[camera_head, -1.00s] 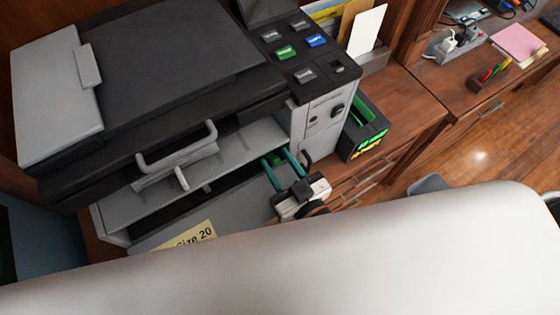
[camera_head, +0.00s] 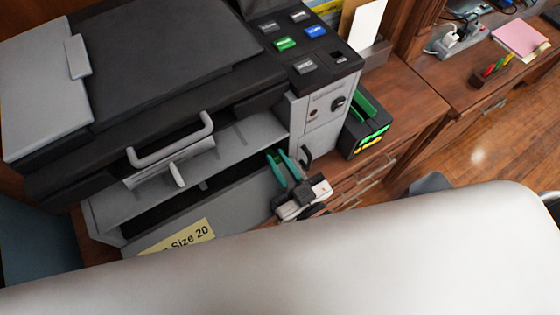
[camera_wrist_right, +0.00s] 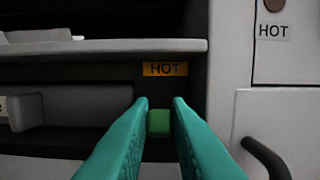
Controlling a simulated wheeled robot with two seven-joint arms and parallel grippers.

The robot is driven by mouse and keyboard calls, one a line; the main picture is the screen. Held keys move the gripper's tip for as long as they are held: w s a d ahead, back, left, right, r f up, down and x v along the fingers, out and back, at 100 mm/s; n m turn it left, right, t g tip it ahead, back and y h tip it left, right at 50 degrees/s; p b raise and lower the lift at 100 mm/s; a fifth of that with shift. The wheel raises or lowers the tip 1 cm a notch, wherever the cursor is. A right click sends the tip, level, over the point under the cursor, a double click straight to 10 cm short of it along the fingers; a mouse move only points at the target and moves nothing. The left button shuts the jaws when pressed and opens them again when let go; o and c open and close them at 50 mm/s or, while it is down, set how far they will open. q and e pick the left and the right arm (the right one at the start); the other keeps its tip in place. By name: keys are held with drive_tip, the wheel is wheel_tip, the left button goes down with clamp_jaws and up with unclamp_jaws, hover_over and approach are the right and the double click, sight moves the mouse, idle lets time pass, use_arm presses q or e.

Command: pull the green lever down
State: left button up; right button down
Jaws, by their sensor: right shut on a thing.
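The green lever (camera_wrist_right: 158,123) is a small green block in the dark gap of a grey and black printer-like machine (camera_head: 165,60). In the right wrist view it sits between the teal fingertips of my right gripper (camera_wrist_right: 158,104), below an orange HOT label (camera_wrist_right: 165,69). The jaws are shut on it. In the head view my right gripper (camera_head: 277,154) reaches into the front opening from below right, and its fingers largely hide the lever. My left gripper is not in view.
A grey handle (camera_head: 172,146) juts from the machine's front. A yellow size label (camera_head: 185,238) is below. A black curved handle (camera_wrist_right: 266,157) is close to the right of the fingers. A black and green box (camera_head: 365,130) stands beside the machine. My pale body part fills the foreground.

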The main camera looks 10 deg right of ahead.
drive_tip(key=c, duration=1.4)
unclamp_jaws()
drive_tip(key=shift+o, duration=0.2)
drive_tip(key=b+v, duration=0.2)
drive_tip(key=v, duration=1)
